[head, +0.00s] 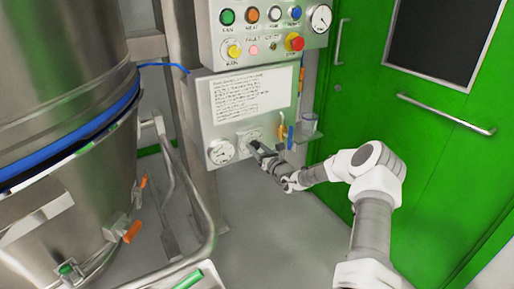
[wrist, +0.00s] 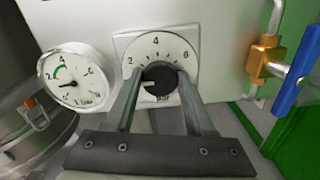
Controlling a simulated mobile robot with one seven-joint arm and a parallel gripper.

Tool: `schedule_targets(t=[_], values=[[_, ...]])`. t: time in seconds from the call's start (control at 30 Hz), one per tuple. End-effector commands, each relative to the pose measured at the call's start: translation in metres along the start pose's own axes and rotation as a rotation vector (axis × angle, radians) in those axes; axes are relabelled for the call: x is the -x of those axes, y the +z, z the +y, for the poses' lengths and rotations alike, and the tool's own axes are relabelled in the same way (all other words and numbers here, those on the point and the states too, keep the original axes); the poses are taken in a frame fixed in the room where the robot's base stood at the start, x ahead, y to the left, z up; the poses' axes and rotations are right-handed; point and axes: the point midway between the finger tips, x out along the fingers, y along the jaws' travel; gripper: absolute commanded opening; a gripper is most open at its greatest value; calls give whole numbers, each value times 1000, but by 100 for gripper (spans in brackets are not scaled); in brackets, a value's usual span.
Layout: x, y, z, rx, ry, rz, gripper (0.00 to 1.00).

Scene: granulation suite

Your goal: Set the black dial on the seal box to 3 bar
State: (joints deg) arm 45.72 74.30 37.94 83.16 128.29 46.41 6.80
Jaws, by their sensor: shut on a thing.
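The black dial (wrist: 160,82) sits on a white scale plate (wrist: 159,45) on the front of the seal box (head: 200,121). The scale shows 2 at left, 4 at top and 6 at right. The dial's white mark points left, a little below the 2. My gripper (wrist: 161,86) is shut on the dial, one finger on each side of it. In the head view my gripper (head: 257,147) reaches the box's lower right from the right and covers most of the dial. The scale plate (head: 245,136) shows partly behind it.
A round pressure gauge (wrist: 75,75) is close left of the dial. A brass valve with a blue handle (wrist: 296,72) is close on the right. A button panel (head: 265,30) is above. A steel vessel (head: 60,70) stands left, a green door (head: 420,125) right.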

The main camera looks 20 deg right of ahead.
Motion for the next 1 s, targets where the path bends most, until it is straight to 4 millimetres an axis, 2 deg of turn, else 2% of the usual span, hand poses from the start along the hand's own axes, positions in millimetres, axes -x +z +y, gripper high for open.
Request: schedule_targets(t=[0.27, 1.0], values=[[0, 3, 0, -182, -1, 1, 0], [0, 1, -2, -829, -1, -1, 0]])
